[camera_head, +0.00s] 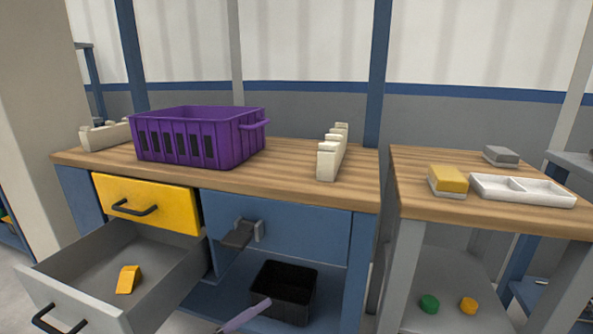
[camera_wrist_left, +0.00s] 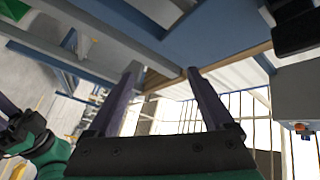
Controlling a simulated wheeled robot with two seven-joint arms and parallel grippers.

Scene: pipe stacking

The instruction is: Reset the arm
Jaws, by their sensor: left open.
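My left gripper (camera_wrist_left: 160,74) shows in the left wrist view with its two long purple-grey fingers well apart. Nothing is between them, and they point up toward the underside of some furniture and a wire frame. In the head view a purple-grey finger (camera_head: 246,314) reaches up from the bottom edge, in front of the lower shelf and apart from the black bin. I cannot tell for sure which gripper it belongs to. No whole gripper shows in the head view, and my right gripper is not identifiable.
A purple crate (camera_head: 193,137) and white notched racks (camera_head: 331,151) stand on the workbench. Below, a grey drawer (camera_head: 66,262) juts out open with an orange block (camera_head: 128,279) inside. A black bin (camera_head: 286,310) sits underneath. The side table holds a white tray (camera_head: 545,197) and a yellow block (camera_head: 448,178).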

